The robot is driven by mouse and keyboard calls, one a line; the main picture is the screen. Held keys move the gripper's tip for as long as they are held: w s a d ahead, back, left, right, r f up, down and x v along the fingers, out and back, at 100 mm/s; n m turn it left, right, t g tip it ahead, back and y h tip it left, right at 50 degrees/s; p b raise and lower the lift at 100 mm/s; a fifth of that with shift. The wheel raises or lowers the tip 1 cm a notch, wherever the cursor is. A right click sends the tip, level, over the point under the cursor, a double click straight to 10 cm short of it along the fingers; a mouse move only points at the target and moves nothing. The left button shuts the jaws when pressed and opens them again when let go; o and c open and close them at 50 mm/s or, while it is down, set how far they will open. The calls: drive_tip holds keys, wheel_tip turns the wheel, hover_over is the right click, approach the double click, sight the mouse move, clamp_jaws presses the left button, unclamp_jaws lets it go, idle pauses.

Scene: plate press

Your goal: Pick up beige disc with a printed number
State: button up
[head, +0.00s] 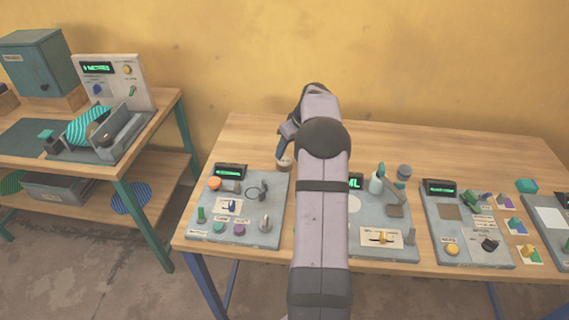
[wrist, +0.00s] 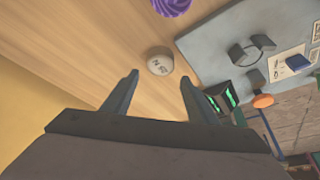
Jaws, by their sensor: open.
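The beige disc (wrist: 160,62) with a dark printed mark on top lies on the wooden table in the wrist view, just beyond the fingertips and roughly between them. My gripper (wrist: 159,80) is open, with one finger on each side and nothing between them. In the head view the disc (head: 284,162) shows as a small pale shape by the end of my arm, behind the left grey panel; my own arm hides much of that area.
The grey panel (wrist: 225,30) with a ring handle, orange knob and green display stands right of the disc in the wrist view. A purple object (wrist: 174,6) is close beyond it. Bare wooden tabletop (wrist: 80,50) lies to the left.

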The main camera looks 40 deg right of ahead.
sight(285, 161)
drive_tip(key=shift+s+p+x, duration=0.2)
drive_tip(key=shift+p+x, duration=0.65)
drive_tip(key=shift+x, duration=0.95)
drive_tip(key=shift+s+p+x, duration=0.15)
drive_tip(key=shift+p+x, duration=0.7)
drive_tip(key=shift+x, duration=1)
drive_tip(key=shift+f, duration=0.15)
drive_tip(key=c, duration=0.8)
drive_tip(key=shift+c, duration=0.8)
